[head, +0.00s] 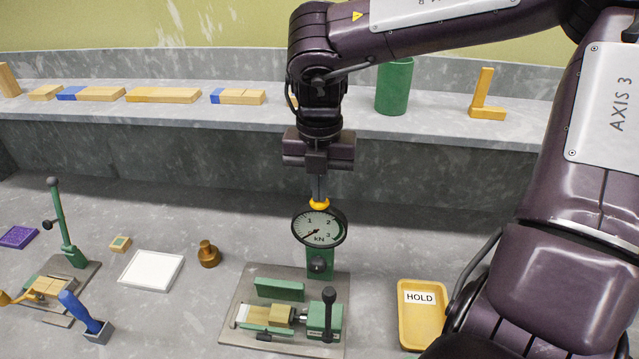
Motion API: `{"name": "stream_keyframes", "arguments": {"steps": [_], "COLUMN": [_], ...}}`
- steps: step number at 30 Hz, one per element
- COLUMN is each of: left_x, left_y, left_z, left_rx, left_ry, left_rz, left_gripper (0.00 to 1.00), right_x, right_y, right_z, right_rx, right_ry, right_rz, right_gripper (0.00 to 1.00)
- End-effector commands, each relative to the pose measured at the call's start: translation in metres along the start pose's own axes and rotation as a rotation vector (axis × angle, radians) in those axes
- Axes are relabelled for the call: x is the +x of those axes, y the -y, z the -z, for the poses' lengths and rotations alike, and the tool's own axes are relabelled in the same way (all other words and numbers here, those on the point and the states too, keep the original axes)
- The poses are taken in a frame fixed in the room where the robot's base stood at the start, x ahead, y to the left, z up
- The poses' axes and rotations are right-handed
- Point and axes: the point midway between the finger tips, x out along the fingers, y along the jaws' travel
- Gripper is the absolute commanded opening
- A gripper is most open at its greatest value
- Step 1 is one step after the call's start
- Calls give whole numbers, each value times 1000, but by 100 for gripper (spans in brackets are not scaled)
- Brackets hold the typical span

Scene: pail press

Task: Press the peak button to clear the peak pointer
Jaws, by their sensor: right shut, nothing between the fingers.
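A round gauge (319,227) with a white dial marked in kN stands on a green post at the back of a small press (290,312). A dark needle on the dial points to the lower left; a separate peak pointer is too small to make out. The yellow peak button (319,204) sits on top of the gauge rim. My right gripper (319,194) points straight down, shut and empty, with its fingertips at the button's top. I cannot tell whether they touch it or how far it is pressed. My left gripper is not in view.
A yellow tray (421,333) with a HOLD card lies right of the press. To the left are a white tray (151,270), a brass weight (209,254) and a green lever stand (66,235). A back shelf (440,122) holds wooden blocks and a green cylinder (394,87).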

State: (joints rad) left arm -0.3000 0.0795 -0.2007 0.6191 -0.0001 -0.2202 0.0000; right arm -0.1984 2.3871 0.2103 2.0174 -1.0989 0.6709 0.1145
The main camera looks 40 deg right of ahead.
Motion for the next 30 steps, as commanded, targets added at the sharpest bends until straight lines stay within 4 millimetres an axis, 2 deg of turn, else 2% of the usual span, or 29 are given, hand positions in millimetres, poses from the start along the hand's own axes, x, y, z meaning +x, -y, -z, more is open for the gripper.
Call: {"name": "stream_keyframes", "arguments": {"steps": [8, 22, 30], "left_x": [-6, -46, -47], "left_y": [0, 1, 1], "left_z": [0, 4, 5], "left_rx": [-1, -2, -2], "left_ry": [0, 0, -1], "left_rz": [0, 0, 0], "left_gripper": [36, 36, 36], "right_x": [-6, -53, -55], "right_y": [0, 0, 0], "right_z": [0, 0, 0], "right_rx": [0, 0, 0], "right_ry": [0, 1, 0], "right_rz": [0, -1, 0], "right_gripper": [0, 0, 0]}}
